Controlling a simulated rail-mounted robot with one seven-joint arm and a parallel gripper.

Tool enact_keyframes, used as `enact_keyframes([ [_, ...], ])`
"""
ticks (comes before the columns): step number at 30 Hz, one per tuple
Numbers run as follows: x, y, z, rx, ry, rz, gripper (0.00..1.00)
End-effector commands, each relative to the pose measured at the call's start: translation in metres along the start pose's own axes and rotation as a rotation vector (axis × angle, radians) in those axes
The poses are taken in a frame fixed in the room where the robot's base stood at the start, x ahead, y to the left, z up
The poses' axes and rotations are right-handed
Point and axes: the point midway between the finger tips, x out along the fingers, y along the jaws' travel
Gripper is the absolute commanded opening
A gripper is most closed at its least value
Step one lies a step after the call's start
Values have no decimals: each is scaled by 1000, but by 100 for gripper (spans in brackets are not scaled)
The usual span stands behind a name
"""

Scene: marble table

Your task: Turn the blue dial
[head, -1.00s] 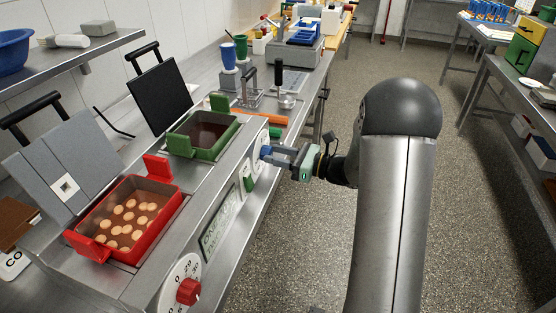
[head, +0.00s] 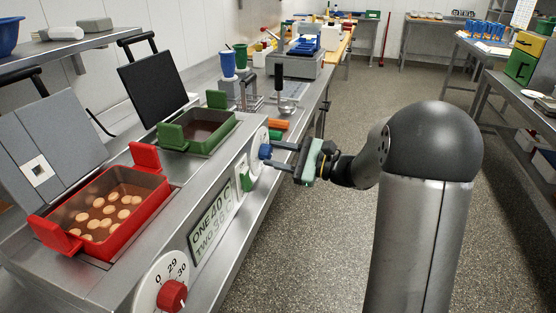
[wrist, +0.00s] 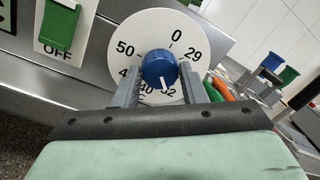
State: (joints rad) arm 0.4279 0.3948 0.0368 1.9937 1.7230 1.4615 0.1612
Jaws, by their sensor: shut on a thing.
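The blue dial (head: 265,151) is a round knob on a white numbered disc on the machine's front panel; it also shows in the wrist view (wrist: 159,70). My gripper (head: 268,154) is at the dial, and in the wrist view its grey fingers (wrist: 159,78) lie on either side of the knob, shut on it. The knob's white mark points down and slightly right, near the 32. The lower numbers are partly hidden by the fingers and knob.
A red dial (head: 172,296) sits lower on the same panel, beside a display (head: 214,218). A green switch (wrist: 58,27) marked OFF is near the blue dial. A red basket (head: 150,210) and a green basket (head: 205,145) stand on top. The aisle floor is clear.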

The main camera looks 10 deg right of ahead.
Motion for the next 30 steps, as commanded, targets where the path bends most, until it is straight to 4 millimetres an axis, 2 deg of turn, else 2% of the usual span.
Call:
enact_keyframes([
  [13,0,0,-1,-10,2,1,15],
  [14,0,0,-1,-10,2,0,43],
  [15,0,0,-1,-9,2,0,54],
  [16,0,0,-1,-9,2,0,60],
  [25,-2,0,0,-10,1,0,60],
  [30,-19,-1,-1,-10,2,-2,60],
])
